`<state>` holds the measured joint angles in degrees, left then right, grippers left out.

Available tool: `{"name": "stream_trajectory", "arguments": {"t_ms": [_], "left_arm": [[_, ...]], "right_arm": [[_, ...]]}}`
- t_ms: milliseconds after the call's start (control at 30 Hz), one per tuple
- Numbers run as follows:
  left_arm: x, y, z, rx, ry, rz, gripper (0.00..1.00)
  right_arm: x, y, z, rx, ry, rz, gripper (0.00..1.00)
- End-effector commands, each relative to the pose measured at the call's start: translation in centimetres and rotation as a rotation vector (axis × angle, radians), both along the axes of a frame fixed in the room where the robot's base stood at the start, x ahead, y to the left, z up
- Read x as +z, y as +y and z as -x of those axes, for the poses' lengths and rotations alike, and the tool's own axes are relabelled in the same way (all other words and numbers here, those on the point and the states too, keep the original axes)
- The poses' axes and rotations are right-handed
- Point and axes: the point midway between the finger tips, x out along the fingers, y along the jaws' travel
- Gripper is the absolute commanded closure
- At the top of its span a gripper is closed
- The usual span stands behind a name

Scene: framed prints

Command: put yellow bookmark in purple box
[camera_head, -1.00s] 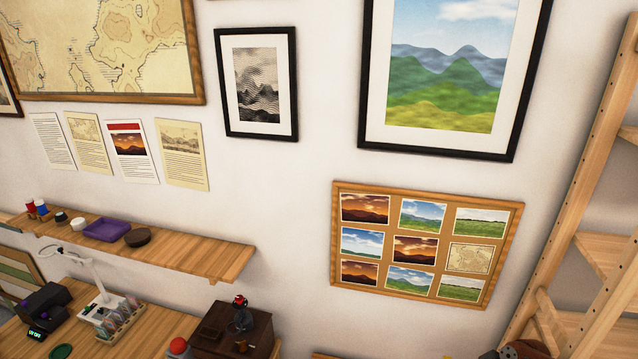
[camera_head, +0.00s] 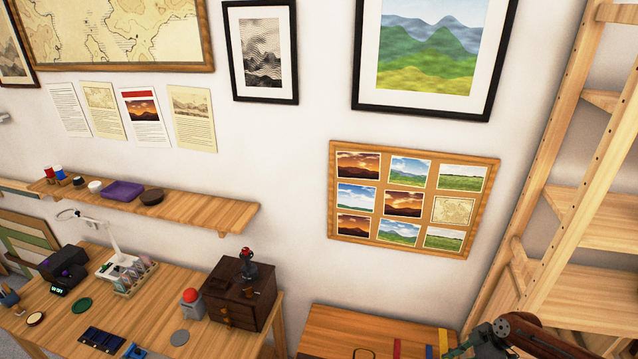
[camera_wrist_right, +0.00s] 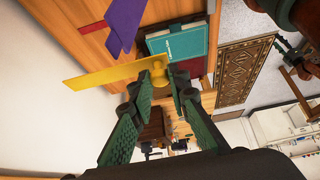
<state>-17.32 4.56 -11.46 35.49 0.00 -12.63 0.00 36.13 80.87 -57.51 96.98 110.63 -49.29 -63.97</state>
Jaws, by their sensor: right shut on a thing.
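The yellow bookmark (camera_wrist_right: 105,76) is a flat strip. In the right wrist view its right end sits between the fingertips of my right gripper (camera_wrist_right: 160,84), which is shut on it, and the rest sticks out to the left. In the head view my right arm comes in at the bottom right, and a yellow strip (camera_head: 443,341) shows beside it; I cannot tell if this is the held one. A shallow purple box (camera_head: 122,190) sits on the wall shelf at left, far from the right gripper.
The shelf (camera_head: 215,214) also holds a dark round dish (camera_head: 151,197) and small spools. A desk (camera_head: 155,325) with a dark chest (camera_head: 238,292) stands below. A wooden ladder shelf (camera_head: 560,180) is at right. The wrist view shows a teal book (camera_wrist_right: 180,42) and a purple piece (camera_wrist_right: 122,22).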

Motion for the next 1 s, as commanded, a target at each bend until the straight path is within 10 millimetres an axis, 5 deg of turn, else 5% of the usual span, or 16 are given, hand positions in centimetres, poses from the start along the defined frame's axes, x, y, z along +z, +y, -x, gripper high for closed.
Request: {"name": "stream_trajectory", "arguments": {"t_ms": [200,467,633,1000], "left_arm": [[0.0,0.1,0.5,0.001,0.005,-0.001,0.6],[0.1,0.0,-1.7,-0.004,-0.021,0.0,0.6],[0.1,0.0,-0.9,-0.002,-0.012,0.0,0.6],[0.0,0.1,0.0,0.0,0.0,-0.001,0.6]], "right_arm": [[0.0,2.0,1.5,-0.034,0.001,-0.005,1.0],[0.4,5.2,2.5,-0.09,0.004,-0.008,1.0],[1.0,8.1,2.9,-0.149,0.003,-0.014,1.0],[4.8,14.4,2.7,-0.45,0.003,-0.024,1.0]]}}
